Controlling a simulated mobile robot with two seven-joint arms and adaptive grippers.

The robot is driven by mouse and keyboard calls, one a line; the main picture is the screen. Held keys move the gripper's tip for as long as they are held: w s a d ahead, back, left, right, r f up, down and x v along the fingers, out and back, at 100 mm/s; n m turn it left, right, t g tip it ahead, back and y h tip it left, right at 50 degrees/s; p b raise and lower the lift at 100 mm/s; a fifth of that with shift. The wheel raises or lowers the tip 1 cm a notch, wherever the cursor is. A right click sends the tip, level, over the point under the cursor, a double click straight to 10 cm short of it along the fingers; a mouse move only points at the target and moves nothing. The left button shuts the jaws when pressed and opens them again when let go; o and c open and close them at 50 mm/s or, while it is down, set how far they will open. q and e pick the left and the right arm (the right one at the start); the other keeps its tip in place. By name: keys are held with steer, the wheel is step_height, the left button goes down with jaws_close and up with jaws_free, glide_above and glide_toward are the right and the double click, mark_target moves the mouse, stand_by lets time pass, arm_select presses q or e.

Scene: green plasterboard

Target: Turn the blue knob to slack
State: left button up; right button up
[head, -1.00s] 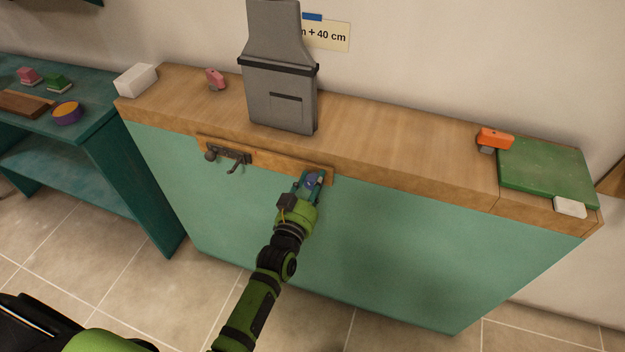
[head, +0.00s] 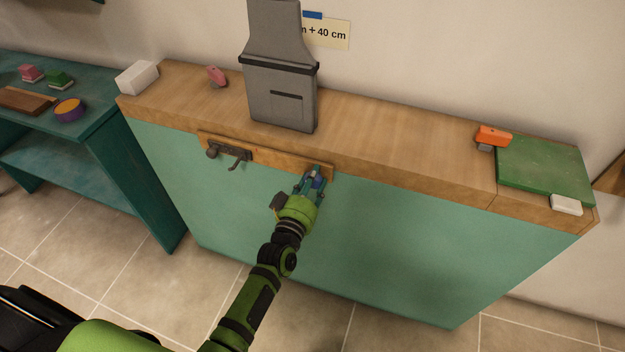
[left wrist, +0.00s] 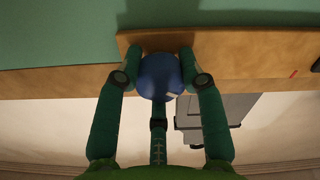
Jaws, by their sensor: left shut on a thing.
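The blue knob (left wrist: 160,77) is mounted on a wooden strip (head: 275,157) along the front of the bench. In the left wrist view it sits between the fingers of my left gripper (left wrist: 160,80), which is shut on it. A small white mark shows on the knob's lower right side. In the head view my left gripper (head: 311,184) covers most of the knob, and only a bit of blue (head: 317,183) shows between the fingers. My right gripper is not in view.
A dark metal latch (head: 230,153) is on the strip's left part. A grey housing (head: 280,95) stands on the wooden top. A white block (head: 137,77), a pink item (head: 217,76), an orange-handled tool (head: 494,136) and a green board (head: 545,168) lie there too. A teal shelf (head: 110,125) stands left.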

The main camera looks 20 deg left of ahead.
arm_select(q)
steer(key=shift+w+a+r, duration=0.15)
steer(key=shift+w+r, duration=0.1)
steer(key=shift+r, duration=0.25)
steer(key=o, duration=1.1)
steer(key=shift+o, duration=0.2)
steer(key=shift+w+f, duration=0.1)
steer(key=shift+f, duration=0.15)
steer(key=shift+s+f, duration=0.15)
steer(key=shift+s, duration=0.3)
steer(key=s, duration=1.1)
steer(key=shift+a, duration=0.15)
steer(key=shift+s, duration=0.1)
